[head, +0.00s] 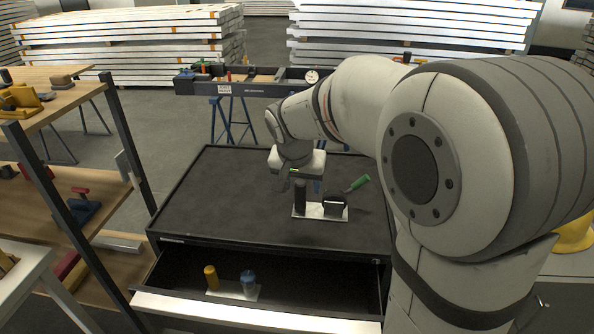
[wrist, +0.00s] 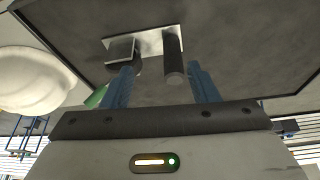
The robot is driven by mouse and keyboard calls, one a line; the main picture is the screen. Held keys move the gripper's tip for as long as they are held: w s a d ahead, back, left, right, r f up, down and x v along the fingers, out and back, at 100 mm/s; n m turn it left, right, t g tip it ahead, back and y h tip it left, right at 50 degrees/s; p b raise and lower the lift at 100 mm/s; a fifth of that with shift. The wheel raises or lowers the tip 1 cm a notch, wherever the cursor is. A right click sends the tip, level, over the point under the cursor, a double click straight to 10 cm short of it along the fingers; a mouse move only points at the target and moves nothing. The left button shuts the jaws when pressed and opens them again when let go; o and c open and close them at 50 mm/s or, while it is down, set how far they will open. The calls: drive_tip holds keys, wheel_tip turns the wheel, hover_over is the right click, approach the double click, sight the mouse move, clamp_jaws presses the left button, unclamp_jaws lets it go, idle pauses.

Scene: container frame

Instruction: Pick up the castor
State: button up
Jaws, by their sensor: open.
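A white plate (head: 312,211) lies on the dark cabinet top and bears a dark upright cylinder (head: 300,196) and a dark, blocky, wheel-like piece (head: 335,206), which looks like the castor. In the wrist view the plate (wrist: 150,36) carries the cylinder (wrist: 174,62) and the blocky piece (wrist: 121,50). My gripper (head: 288,182) is above the left end of the plate, near the cylinder. In the wrist view my gripper (wrist: 162,82) has its two blue fingers apart, with nothing held. The cylinder shows between the fingers; the blocky piece is beyond the left finger.
A green-handled tool (head: 356,185) lies at the right of the plate. A wooden shelf rack (head: 70,150) stands left. The cabinet top (head: 210,200) is bare at left.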

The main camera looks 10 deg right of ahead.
sight(300, 183)
drive_tip(key=w, duration=0.3)
drive_tip(key=shift+w+a+m, duration=0.25)
drive_tip(key=shift+a+m, duration=0.15)
drive_tip(key=shift+w+f, duration=0.25)
drive_tip(key=shift+w, duration=0.05)
drive_tip(key=x, duration=0.2)
drive_tip(key=p+x, duration=0.1)
drive_tip(key=x, duration=0.1)
drive_tip(key=d+p+x, duration=0.1)
drive_tip(key=x, duration=0.2)
drive_tip(key=shift+w+r, duration=0.1)
drive_tip(key=shift+w, duration=0.1)
clamp_jaws()
drive_tip(key=shift+r, duration=0.1)
idle(0.3)
